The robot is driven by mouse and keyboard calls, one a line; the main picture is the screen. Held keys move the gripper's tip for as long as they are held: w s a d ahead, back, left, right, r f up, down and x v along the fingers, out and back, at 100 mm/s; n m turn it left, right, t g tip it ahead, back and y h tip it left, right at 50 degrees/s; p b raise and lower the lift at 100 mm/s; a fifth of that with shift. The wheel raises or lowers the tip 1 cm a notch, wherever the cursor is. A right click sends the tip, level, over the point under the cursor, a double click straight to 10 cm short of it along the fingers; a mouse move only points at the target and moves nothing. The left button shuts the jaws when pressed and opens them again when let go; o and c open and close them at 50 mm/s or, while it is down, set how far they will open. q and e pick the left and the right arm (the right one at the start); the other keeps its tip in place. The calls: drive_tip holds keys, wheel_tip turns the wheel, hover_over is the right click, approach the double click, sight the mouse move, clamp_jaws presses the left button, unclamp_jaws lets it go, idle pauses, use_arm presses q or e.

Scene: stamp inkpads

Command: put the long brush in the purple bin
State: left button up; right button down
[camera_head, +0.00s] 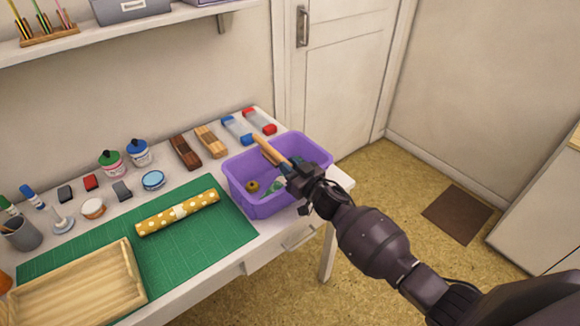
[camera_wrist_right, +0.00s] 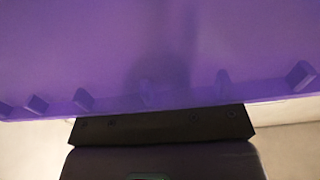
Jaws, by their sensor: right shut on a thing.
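The purple bin (camera_head: 248,203) stands at the right end of the table. My right gripper (camera_head: 292,172) is over the bin and shut on the long brush (camera_head: 268,151). The brush's tan handle points up and left above the bin's inside; its other end is hidden by the gripper. I cannot tell whether the brush touches the bin. In the right wrist view the purple bin (camera_wrist_right: 160,50) fills most of the picture, and the brush does not show. My left gripper is not in view.
A small brown round thing (camera_head: 252,186) and a green thing (camera_head: 276,186) lie in the bin. Left of it are a green mat (camera_head: 200,240), a yellow dotted roll (camera_head: 178,212) and a wooden tray (camera_head: 132,268). Blocks and ink bottles line the back. A shelf (camera_head: 120,34) hangs above.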

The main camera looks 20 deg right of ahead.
drive_tip(key=shift+s+f+b, duration=0.1)
drive_tip(key=shift+f+b, duration=0.2)
drive_tip(key=shift+f, duration=0.3)
drive_tip(key=c, duration=1.1)
unclamp_jaws()
drive_tip(key=shift+f, duration=0.15)
drive_tip(key=shift+o, duration=0.4)
drive_tip(key=shift+s+f, duration=0.1)
drive_tip(key=shift+r+p, duration=0.3)
drive_tip(key=shift+r, duration=0.2)
drive_tip(key=p+v, duration=0.1)
drive_tip(key=v, duration=1)
drive_tip(key=shift+s+d+r, duration=0.15)
drive_tip(key=shift+s+r, duration=0.2)
drive_tip(key=shift+r, duration=0.05)
